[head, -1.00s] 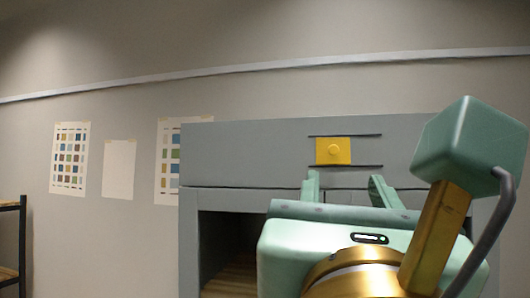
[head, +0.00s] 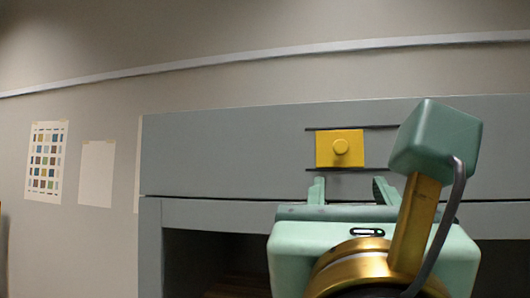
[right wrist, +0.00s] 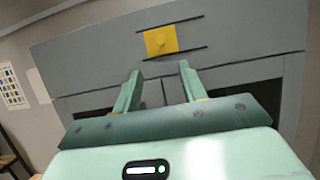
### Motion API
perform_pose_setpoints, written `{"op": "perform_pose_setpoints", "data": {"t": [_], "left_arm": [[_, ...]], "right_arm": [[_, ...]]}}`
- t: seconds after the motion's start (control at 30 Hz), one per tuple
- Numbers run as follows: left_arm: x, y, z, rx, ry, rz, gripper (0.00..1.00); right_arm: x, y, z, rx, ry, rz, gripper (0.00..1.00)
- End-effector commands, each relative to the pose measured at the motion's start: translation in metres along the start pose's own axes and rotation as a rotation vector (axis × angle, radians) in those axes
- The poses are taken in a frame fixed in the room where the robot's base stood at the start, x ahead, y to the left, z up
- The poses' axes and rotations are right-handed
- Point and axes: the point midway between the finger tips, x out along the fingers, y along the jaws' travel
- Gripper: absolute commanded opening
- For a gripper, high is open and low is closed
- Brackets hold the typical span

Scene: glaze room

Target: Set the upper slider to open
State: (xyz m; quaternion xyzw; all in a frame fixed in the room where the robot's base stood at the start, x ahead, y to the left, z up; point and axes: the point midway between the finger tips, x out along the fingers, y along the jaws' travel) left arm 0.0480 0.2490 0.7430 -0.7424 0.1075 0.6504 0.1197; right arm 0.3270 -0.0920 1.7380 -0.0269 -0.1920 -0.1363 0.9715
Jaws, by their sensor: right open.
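My left gripper is not in view.
The grey cabinet (head: 220,150) fills the lower middle, with a dark open bay (head: 215,255) below the panel.

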Motion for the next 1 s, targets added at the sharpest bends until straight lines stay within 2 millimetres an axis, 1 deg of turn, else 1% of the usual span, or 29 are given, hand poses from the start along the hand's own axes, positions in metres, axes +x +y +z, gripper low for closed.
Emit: {"op": "perform_pose_setpoints", "data": {"t": [0.07, 0.2, 0.27, 0.37, 0.5, 0.6, 0.7, 0.8, 1.0], "left_arm": [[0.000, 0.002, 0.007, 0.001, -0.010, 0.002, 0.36], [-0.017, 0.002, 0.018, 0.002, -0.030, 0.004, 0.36], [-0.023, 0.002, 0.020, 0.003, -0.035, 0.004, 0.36], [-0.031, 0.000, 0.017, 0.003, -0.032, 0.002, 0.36], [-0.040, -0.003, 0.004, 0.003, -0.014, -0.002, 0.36], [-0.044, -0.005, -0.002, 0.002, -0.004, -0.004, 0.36], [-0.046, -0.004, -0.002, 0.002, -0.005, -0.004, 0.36], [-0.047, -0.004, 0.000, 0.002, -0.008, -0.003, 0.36], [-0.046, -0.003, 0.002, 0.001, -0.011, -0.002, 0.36]], "right_arm": [[0.015, -0.001, -0.002, -0.001, 0.005, -0.003, 0.42], [0.052, -0.001, 0.003, -0.006, 0.003, -0.006, 0.42], [0.068, -0.002, 0.003, -0.006, 0.002, -0.007, 0.42], [0.093, -0.001, 0.003, -0.005, 0.002, -0.006, 0.42], [0.122, -0.001, 0.002, -0.005, 0.002, -0.005, 0.42], [0.137, -0.001, 0.002, -0.003, 0.001, -0.004, 0.42], [0.145, -0.001, 0.001, -0.002, 0.001, -0.003, 0.42], [0.149, -0.001, 0.000, -0.001, 0.000, -0.003, 0.42], [0.150, -0.001, -0.001, -0.001, 0.000, -0.003, 0.42]]}}
